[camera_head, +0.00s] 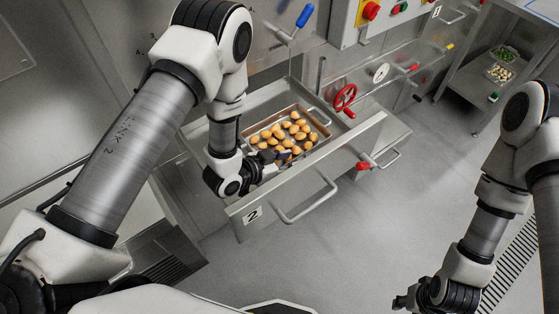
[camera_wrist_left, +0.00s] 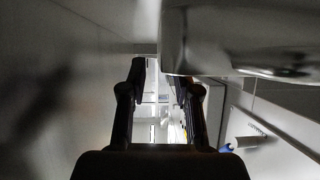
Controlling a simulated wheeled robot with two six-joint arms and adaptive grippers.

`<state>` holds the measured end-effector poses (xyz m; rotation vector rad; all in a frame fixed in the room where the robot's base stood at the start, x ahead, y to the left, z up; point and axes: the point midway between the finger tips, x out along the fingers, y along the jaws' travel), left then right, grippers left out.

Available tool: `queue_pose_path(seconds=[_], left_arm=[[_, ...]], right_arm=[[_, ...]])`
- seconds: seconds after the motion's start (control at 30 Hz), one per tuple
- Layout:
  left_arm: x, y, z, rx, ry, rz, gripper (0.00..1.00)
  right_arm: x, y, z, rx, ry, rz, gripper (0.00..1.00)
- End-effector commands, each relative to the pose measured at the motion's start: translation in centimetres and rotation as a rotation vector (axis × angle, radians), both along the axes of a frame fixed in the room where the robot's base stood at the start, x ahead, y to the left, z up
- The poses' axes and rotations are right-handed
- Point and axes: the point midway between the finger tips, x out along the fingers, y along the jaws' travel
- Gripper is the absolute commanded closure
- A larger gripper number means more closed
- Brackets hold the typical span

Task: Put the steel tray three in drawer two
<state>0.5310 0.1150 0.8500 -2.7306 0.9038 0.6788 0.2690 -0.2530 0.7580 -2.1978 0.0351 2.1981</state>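The steel tray (camera_head: 322,132) holds several golden filled pasta pieces and sits within the open drawer two (camera_head: 235,207), marked with a 2 on its front. I cannot tell whether it rests flat on the drawer bottom. My left gripper (camera_head: 284,157) is at the tray's near edge, partly hidden by its own wrist. In the left wrist view the fingers of my left gripper (camera_wrist_left: 160,80) stand apart with a gap between them, and a blurred steel surface (camera_wrist_left: 245,45) is close at upper right. My right gripper (camera_head: 402,301) is low at right, away from the drawer; its fingers are unclear.
A red handwheel (camera_head: 345,97) and a red-knobbed valve (camera_head: 363,166) are right of the drawer. A blue-handled lever (camera_head: 304,17) is above it. A control box (camera_head: 372,14) hangs at the top. A shelf at far right holds trays of food (camera_head: 499,72). The floor (camera_head: 330,235) in front is clear.

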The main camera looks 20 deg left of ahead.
Motion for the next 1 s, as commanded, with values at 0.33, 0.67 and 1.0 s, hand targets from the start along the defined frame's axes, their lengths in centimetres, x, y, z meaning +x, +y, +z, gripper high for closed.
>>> queue_pose_path(seconds=[0.33, 0.67, 1.0], left_arm=[[-5.5, 4.2, 3.5, -0.005, 0.003, 0.009, 0.69], [-8.3, 6.1, 5.6, -0.001, 0.001, 0.000, 0.69], [-8.3, 6.0, 5.6, -0.001, 0.001, 0.000, 0.69]], right_arm=[[0.0, 0.0, -1.6, 0.000, 0.001, 0.000, 0.60], [0.0, 0.0, -1.9, 0.000, 0.000, 0.000, 0.60], [0.0, 0.0, -1.9, 0.000, 0.000, 0.000, 0.60]])
